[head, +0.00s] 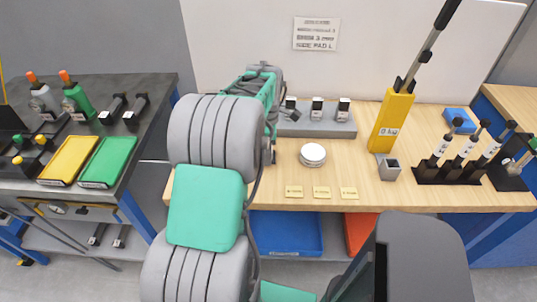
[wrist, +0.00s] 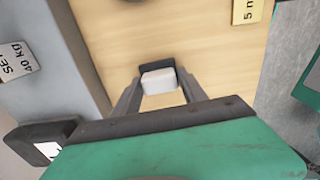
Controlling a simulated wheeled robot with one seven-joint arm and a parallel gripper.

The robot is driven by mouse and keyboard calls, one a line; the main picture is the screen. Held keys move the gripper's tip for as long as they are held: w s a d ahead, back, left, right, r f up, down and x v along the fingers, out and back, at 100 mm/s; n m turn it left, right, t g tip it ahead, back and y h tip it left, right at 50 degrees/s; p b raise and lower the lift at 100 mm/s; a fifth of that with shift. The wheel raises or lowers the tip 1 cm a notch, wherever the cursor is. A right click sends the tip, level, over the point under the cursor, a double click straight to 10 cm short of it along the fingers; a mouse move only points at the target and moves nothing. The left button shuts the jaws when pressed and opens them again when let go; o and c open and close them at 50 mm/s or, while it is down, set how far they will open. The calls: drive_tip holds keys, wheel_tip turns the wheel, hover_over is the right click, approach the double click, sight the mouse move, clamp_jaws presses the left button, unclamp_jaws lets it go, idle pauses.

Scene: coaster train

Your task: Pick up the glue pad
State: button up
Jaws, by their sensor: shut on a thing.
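In the wrist view, a small white block (wrist: 159,81) with a dark back sits between the fingertips of my gripper (wrist: 158,86). It seems to be the glue pad, but no label on it can be read. My gripper is shut on it, above or at the wooden bench top; the gap below cannot be judged. In the head view my arm hides the gripper and this block.
A grey stand (head: 312,125) with several black, white-tagged pieces is at the arm's right. A round white tin (head: 313,154) and yellow labels (head: 321,192) lie on the bench (head: 260,196). A yellow holder (head: 391,120) and black racks stand further right.

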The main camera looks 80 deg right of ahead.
drive_tip(key=shift+c, duration=0.5)
drive_tip(key=shift+r, duration=0.1)
drive_tip(key=shift+r, duration=0.2)
wheel_tip(320, 180, up, 2)
drive_tip(key=shift+d+r, duration=0.1)
drive_tip(key=shift+r, duration=0.1)
drive_tip(key=s+a+r+b, duration=0.1)
drive_tip(key=s+a+r, duration=0.1)
drive_tip(key=a+r, duration=0.1)
drive_tip(key=s+a+r+b, duration=0.1)
drive_tip(key=s+a+r, duration=0.1)
drive_tip(key=a, duration=0.3)
drive_tip(key=s+a+r+b, duration=0.1)
drive_tip(key=s+a+r, duration=0.2)
drive_tip(key=a+r, duration=0.1)
drive_tip(key=shift+a+r, duration=0.2)
drive_tip(key=shift+r, duration=0.35)
